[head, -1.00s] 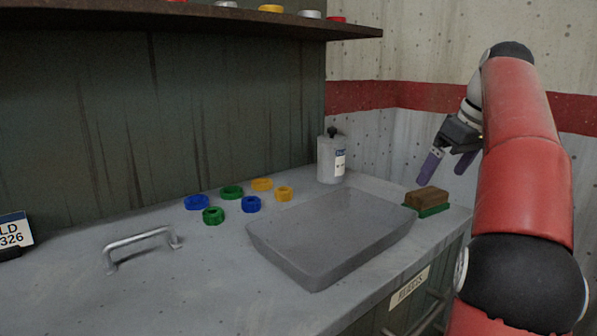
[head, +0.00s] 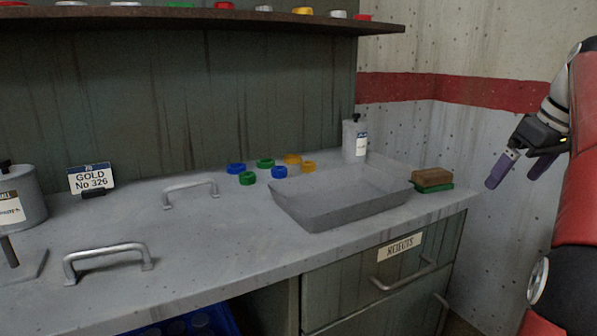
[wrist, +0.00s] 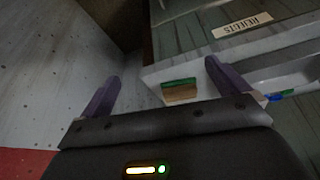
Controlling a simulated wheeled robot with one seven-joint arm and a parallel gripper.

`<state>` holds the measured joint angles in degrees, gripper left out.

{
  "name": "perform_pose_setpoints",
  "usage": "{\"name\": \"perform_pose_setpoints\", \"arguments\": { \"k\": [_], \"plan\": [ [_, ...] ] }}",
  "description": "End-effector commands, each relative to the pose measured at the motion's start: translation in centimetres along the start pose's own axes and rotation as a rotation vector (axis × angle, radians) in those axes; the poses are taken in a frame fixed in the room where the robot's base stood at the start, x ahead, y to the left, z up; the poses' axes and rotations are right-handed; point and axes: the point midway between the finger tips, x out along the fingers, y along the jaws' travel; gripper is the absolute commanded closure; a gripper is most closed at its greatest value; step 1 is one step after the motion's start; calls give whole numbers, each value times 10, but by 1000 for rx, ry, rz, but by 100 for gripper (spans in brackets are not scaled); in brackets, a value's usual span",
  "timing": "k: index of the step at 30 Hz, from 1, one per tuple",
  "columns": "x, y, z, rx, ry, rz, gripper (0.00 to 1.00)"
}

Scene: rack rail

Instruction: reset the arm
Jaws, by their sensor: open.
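My gripper (head: 521,169) is at the right of the head view, in front of the concrete wall and off the right end of the counter. Its two purple fingers are spread apart with nothing between them. In the wrist view my gripper (wrist: 165,85) also shows open and empty. My red arm (head: 577,150) fills the right edge of the head view and is partly cut off.
The grey counter (head: 240,240) ends left of my gripper. A brown-and-green block (head: 432,180) lies near its right end. A grey tray (head: 340,208), coloured rings, a white bottle (head: 355,142) and metal handles stand farther left. A REJECTS drawer (head: 385,275) is below.

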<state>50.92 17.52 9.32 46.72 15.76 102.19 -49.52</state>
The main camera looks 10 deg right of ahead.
Motion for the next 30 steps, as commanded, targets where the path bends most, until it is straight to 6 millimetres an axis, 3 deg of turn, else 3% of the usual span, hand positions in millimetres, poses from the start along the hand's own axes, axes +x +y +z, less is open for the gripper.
{"name": "perform_pose_setpoints", "arguments": {
  "k": [11,20,26,30],
  "plan": [
    [14,-49,-15,30,-17,19,0],
    [36,-122,-14,73,-29,53,0],
    [68,-202,19,117,-15,94,0],
    [98,-253,63,146,12,113,0]
  ]
}}
